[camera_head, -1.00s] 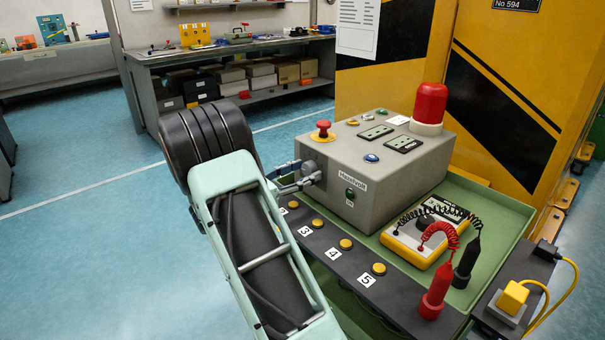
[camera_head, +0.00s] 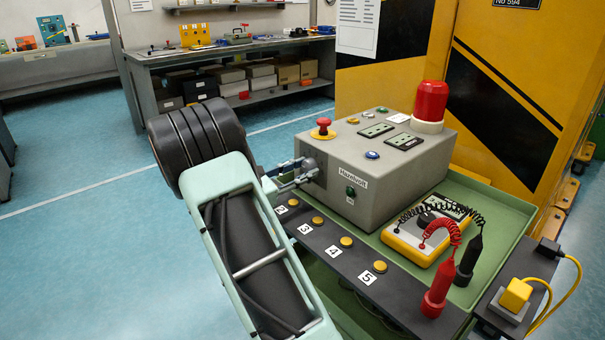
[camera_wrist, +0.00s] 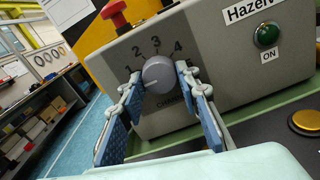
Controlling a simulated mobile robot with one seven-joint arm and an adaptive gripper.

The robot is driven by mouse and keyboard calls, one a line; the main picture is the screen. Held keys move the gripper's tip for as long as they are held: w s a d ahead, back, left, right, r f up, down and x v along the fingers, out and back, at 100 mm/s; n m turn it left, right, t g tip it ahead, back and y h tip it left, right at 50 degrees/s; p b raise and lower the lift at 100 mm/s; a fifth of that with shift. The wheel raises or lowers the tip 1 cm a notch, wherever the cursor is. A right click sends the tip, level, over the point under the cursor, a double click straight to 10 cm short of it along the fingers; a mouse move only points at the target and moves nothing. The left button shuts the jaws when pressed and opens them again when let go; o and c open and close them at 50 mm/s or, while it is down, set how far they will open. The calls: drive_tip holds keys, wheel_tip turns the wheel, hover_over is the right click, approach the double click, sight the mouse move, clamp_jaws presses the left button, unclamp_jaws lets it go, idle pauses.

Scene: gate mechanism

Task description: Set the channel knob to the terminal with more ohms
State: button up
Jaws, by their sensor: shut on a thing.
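The channel knob (camera_wrist: 158,75) is a round grey dial on the side of the grey box (camera_head: 385,185), with numbers 1 to 4 visible around it. A pale mark on its face seems to point to the lower left; the lower part of the scale is hidden. My gripper (camera_wrist: 160,78) is shut on the knob, with one finger on each side. In the head view my gripper (camera_head: 292,175) reaches the box's left end. Yellow terminals (camera_head: 346,241) line the dark front strip, with labels 3, 4 and 5 readable. A yellow multimeter (camera_head: 425,237) lies in the green tray; its reading is not legible.
A red emergency button (camera_head: 323,126) and a red beacon (camera_head: 430,101) are on top of the box. A green ON button (camera_wrist: 267,34) is right of the knob.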

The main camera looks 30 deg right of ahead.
drive_tip(key=m+b, duration=0.2)
drive_tip(key=m, duration=0.1)
drive_tip(key=shift+f, duration=0.15)
drive_tip(key=shift+m+b, duration=0.8)
drive_tip(key=shift+m, duration=0.4)
drive_tip(key=o, duration=1.2)
drive_tip(key=shift+c, duration=0.2)
drive_tip(key=a, duration=0.4)
drive_tip(key=s+a, duration=0.1)
drive_tip(key=a, duration=0.7)
drive_tip(key=shift+s, duration=0.3)
drive_tip(key=shift+r, duration=0.25)
